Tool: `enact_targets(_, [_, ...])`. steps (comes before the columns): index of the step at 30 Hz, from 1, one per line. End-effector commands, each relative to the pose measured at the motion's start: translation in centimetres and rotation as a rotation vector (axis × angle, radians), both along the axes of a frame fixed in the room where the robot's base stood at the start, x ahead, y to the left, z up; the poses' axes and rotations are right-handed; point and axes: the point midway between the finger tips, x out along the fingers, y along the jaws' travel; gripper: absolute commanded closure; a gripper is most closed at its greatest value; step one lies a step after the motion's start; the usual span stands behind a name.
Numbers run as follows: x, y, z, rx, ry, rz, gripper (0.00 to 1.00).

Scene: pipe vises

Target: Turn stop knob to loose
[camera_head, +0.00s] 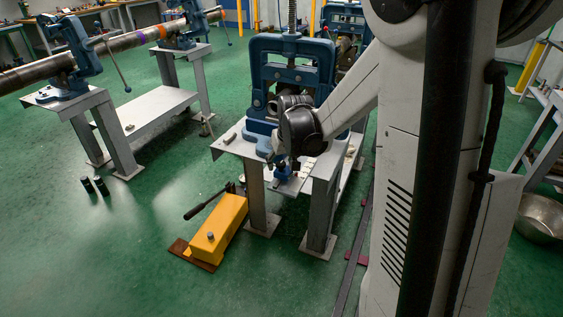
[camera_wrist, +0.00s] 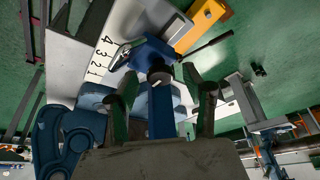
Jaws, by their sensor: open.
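In the wrist view, a round black knob (camera_wrist: 159,72) with a small pale pin sits on a blue block (camera_wrist: 151,53), which I take to be the stop and its knob. A silver lever (camera_wrist: 121,56) is on the block's left side. My gripper (camera_wrist: 165,90) is open, with one finger on each side of the knob in the picture. I cannot tell whether either finger touches it. In the head view, a blue part (camera_head: 287,185), probably the same block, shows low at the bench's front. My arm hides the knob there.
A pale strip numbered 1 to 4 (camera_wrist: 101,55) lies beside the block. A blue pipe vise (camera_head: 290,62) stands on the grey bench. A yellow box (camera_head: 217,228) with a black lever is on the floor.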

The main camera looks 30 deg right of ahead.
Motion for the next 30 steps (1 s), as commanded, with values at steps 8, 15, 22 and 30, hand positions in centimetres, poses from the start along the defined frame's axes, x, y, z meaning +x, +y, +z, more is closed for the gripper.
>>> enact_targets(8, [-1.0,0.2,2.3,0.000,0.000,0.000,0.54])
enact_targets(15, [-2.5,0.4,5.9,0.000,0.000,0.000,0.54])
enact_targets(22, [-3.8,0.7,9.1,0.000,0.000,0.000,0.54])
enact_targets(30, [-4.5,0.8,10.9,0.000,0.000,0.000,0.54])
